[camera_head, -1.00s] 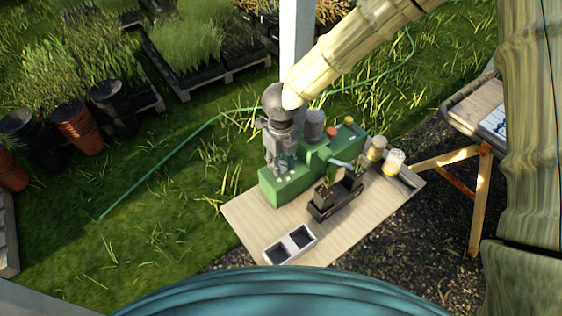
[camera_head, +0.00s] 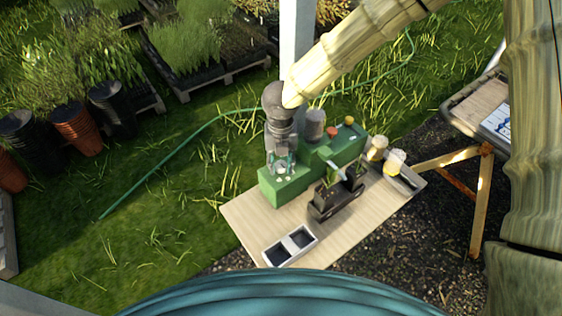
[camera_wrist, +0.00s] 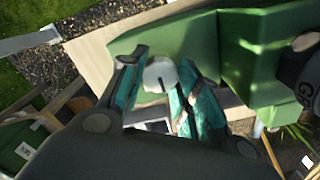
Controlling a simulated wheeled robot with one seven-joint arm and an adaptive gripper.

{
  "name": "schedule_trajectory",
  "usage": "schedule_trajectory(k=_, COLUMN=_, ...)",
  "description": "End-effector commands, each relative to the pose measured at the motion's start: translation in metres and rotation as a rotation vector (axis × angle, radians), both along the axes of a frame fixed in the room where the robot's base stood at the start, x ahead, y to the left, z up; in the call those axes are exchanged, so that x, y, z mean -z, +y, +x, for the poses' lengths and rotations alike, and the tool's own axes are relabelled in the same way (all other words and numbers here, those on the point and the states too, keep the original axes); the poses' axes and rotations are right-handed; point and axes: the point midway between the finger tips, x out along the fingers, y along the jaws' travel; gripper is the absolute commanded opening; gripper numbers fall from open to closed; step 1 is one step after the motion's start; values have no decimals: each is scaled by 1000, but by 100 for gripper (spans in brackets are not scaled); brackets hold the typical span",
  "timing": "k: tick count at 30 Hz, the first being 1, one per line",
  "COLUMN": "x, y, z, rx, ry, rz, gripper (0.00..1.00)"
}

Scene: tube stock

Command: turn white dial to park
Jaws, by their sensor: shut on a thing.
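The white dial (camera_wrist: 160,75) sits on the green machine, with a dark line across its face in the wrist view. The machine (camera_head: 345,148) is a green block on the wooden table. My gripper (camera_wrist: 158,88) has its two teal-padded fingers closed around the dial, one on each side. In the head view my gripper (camera_head: 280,165) points down at the left end of the machine, and the dial is small and partly hidden there. I cannot read any park mark.
A black tray with seedlings (camera_head: 336,193) stands in front of the machine. A white two-cell tray (camera_head: 290,245) lies at the table's front. Red (camera_head: 333,132) and yellow (camera_head: 349,120) knobs top the machine. Jars (camera_head: 394,162) stand at right. A white post (camera_head: 296,45) rises behind.

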Motion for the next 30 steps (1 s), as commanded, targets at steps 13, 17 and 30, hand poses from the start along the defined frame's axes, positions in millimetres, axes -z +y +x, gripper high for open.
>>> schedule_trajectory(k=13, x=-1, y=0, z=1, rx=5, ry=-1, rz=0, gripper=41)
schedule_trajectory(k=17, x=-1, y=0, z=0, rx=4, ry=-1, rz=0, gripper=55)
schedule_trajectory(k=30, x=-13, y=0, z=1, rx=5, ry=-2, rz=0, gripper=55)
